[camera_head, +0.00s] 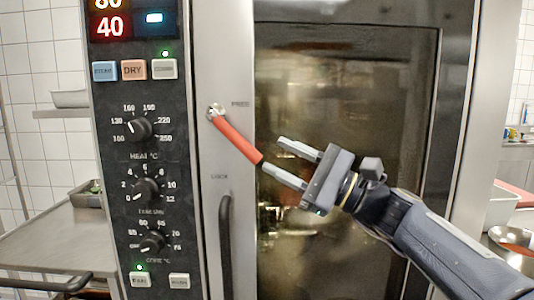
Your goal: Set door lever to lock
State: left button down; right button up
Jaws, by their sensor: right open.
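The door lever (236,137) is a red-sleeved handle on the steel oven front, with its round metal pivot at the upper left. It slants down to the right, between the printed words "FREE" above and "LOCK" below. My right gripper (272,160) comes in from the right and is open. I cannot tell whether the finger touches the lever. My left gripper is not in view.
The control panel (150,205) with several knobs and buttons is left of the lever. The glass oven door (340,90) is behind my gripper. A dark vertical handle (226,250) stands below the lever. A steel counter (50,240) is at the left and bowls are at the right.

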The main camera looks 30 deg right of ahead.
aim_at(260, 156)
jog(key=shift+s+d+f, duration=0.1)
jog(key=shift+s, duration=0.1)
jog(key=shift+c, duration=1.2)
jog(key=r+n+g+p, duration=0.2)
jog(key=r+p, duration=0.1)
jog(key=p, duration=0.1)
jog(key=a+r+n+g+p, duration=0.1)
jog(key=r+n+g+p, duration=0.1)
jog(key=r+n+p, duration=0.1)
jog(key=a+r+n+g+p, duration=0.1)
jog(key=r+n+g+p, duration=0.1)
jog(key=p, duration=0.3)
jog(key=shift+s+a+r+n, duration=0.15)
jog(key=shift+r+n, duration=0.05)
jog(key=shift+r, duration=0.15)
jog(key=shift+s+a+r+n, duration=0.1)
jog(key=shift+r+n, duration=0.1)
jog(key=shift+r, duration=0.15)
grip_shut()
jog(key=s+d+r+n+g+h+p, duration=0.2)
jog(key=d+r+n+g+h+p, duration=0.35)
jog(key=p, duration=0.65)
jog(key=shift+m+t+h, duration=0.25)
jog(key=shift+m+h, duration=0.3)
jog(key=shift+h, duration=0.3)
jog(key=x, duration=1.3)
jog(key=shift+f, duration=0.4)
